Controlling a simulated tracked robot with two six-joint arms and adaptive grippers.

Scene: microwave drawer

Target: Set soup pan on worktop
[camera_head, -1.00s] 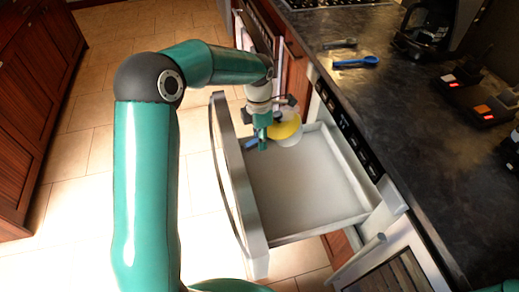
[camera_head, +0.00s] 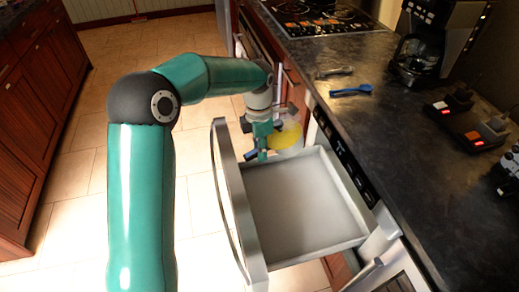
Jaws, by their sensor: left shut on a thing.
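The soup pan (camera_head: 287,138) shows as a small round pan with a yellow inside, at the far end of the open microwave drawer. My left gripper (camera_head: 262,142) is shut on the soup pan at its left side. A short blue piece, perhaps its handle, sticks out to the left of the fingers. The gripper partly hides the pan. I cannot tell whether the pan is clear of the drawer floor. The worktop (camera_head: 385,120) is the dark counter to the right of the drawer. My right gripper is out of view.
The open drawer (camera_head: 300,215) is otherwise empty, with its tall front (camera_head: 235,195) on the left. On the worktop are a blue utensil (camera_head: 350,91), a dark utensil (camera_head: 335,72), a coffee machine (camera_head: 425,50), a red-lit device (camera_head: 468,125) and a hob (camera_head: 318,17). The counter's near middle is clear.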

